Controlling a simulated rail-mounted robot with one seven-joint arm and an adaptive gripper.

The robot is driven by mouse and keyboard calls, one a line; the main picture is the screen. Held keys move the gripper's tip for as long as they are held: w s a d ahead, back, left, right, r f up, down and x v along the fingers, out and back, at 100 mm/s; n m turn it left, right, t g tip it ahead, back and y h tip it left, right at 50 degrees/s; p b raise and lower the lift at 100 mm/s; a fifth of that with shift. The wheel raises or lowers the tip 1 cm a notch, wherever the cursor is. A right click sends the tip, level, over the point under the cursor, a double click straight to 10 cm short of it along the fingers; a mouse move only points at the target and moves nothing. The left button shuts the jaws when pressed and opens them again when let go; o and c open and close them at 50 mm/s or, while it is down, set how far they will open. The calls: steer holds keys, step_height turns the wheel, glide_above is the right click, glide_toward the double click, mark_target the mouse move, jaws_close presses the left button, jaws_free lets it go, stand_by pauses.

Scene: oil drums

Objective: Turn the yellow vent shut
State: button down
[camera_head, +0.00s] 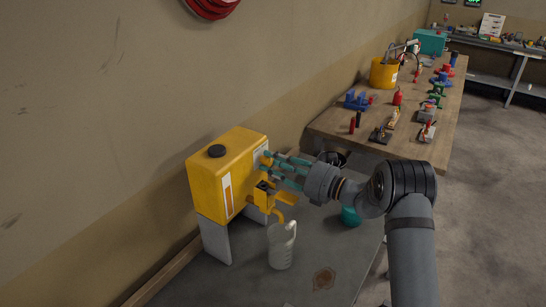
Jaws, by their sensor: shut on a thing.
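A yellow drum (206,181) lies on grey supports on the grey table, with a black cap on its top. The yellow vent (264,157) is on the drum's right-hand face, near the top, and is small and mostly hidden by the fingers. My gripper (269,164) reaches in from the right with its teal fingers shut on the vent. Below the fingers, a yellow tap (265,189) with a curved spout sticks out of the same face. How far the vent is turned cannot be told.
A clear jug (281,248) stands on the grey table (245,286) below the spout. A teal container (350,216) and a dark bowl (333,158) stand near my arm. Behind is a wooden table (345,139) crowded with tools. A brown stain marks the grey table's front.

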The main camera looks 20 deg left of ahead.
steer(key=m+p, duration=0.2)
steer(key=m, duration=0.2)
steer(key=shift+s+f+p, duration=0.2)
steer(key=shift+f+p, duration=0.1)
steer(key=shift+p, duration=0.1)
steer(key=shift+f+m+p, duration=0.1)
steer(key=shift+m+p, duration=0.4)
steer(key=shift+m, duration=0.5)
steer(key=c, duration=1.8)
jaws_free()
steer(key=o, duration=0.4)
steer(key=shift+a+r, duration=0.1)
steer(key=shift+r, duration=0.1)
steer(key=shift+c, duration=0.2)
